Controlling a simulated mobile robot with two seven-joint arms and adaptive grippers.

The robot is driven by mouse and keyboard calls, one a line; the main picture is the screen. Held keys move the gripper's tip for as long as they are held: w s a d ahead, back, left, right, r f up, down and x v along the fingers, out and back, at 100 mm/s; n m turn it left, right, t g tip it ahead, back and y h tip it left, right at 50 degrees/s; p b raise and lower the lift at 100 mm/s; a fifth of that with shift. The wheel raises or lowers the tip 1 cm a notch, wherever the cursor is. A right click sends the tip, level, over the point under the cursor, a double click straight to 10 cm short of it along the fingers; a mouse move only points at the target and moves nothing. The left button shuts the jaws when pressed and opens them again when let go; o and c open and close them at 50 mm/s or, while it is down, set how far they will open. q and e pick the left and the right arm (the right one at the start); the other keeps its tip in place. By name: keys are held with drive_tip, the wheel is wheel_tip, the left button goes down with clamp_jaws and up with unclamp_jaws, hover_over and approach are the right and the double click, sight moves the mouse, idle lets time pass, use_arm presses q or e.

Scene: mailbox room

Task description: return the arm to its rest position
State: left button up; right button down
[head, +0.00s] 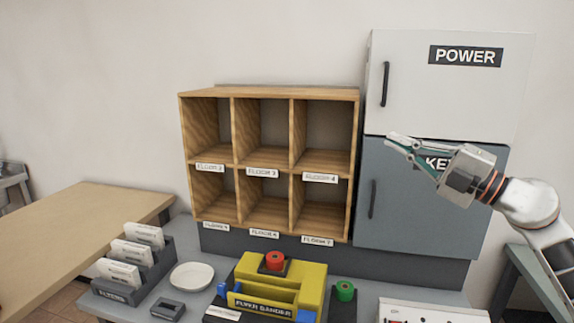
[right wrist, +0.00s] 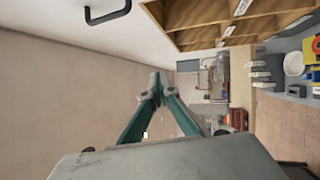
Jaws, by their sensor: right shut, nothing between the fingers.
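My right gripper (head: 390,139) is in the head view at the right, raised in front of the grey-blue KEY cabinet (head: 400,210). Its fingers point left and overlap the cabinet's upper edge in the picture. The fingers are shut with nothing between them. In the right wrist view the gripper (right wrist: 157,80) shows its two teal fingers meeting at the tips, clear of anything. My right arm (head: 528,203) comes in from the right edge. My left gripper does not show.
A wooden pigeonhole shelf (head: 234,132) with empty compartments stands left of the cabinets. A white POWER cabinet (head: 430,90) is above the KEY one. On the grey table are a yellow machine (head: 312,276), a green button (head: 345,290), a white dish (head: 192,276) and a card rack (head: 160,267).

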drive_tip(key=s+d+f+m+t+h, duration=0.1)
drive_tip(key=s+d+f+m+h, duration=0.3)
drive_tip(key=f+m+h, duration=0.45)
drive_tip(key=s+d+f+m+t+h, duration=0.1)
drive_tip(key=s+d+f+m+h, duration=0.4)
drive_tip(key=f, duration=0.6)
drive_tip(key=s+d+f+m+t+h, duration=0.1)
drive_tip(key=s+d+f+m+h, duration=0.15)
drive_tip(key=f+m+h, duration=0.65)
drive_tip(key=s+f+n+g+y, duration=0.2)
drive_tip(key=s+f+g, duration=0.8)
drive_tip(key=s+f, duration=1)
drive_tip(key=w+a+f+m+t+y, duration=0.2)
drive_tip(key=a+f+y, duration=0.6)
drive_tip(key=a+f, duration=0.7)
drive_tip(key=shift+a+t, duration=0.6)
drive_tip(key=shift+t, duration=0.1)
drive_tip(key=shift+m, duration=0.25)
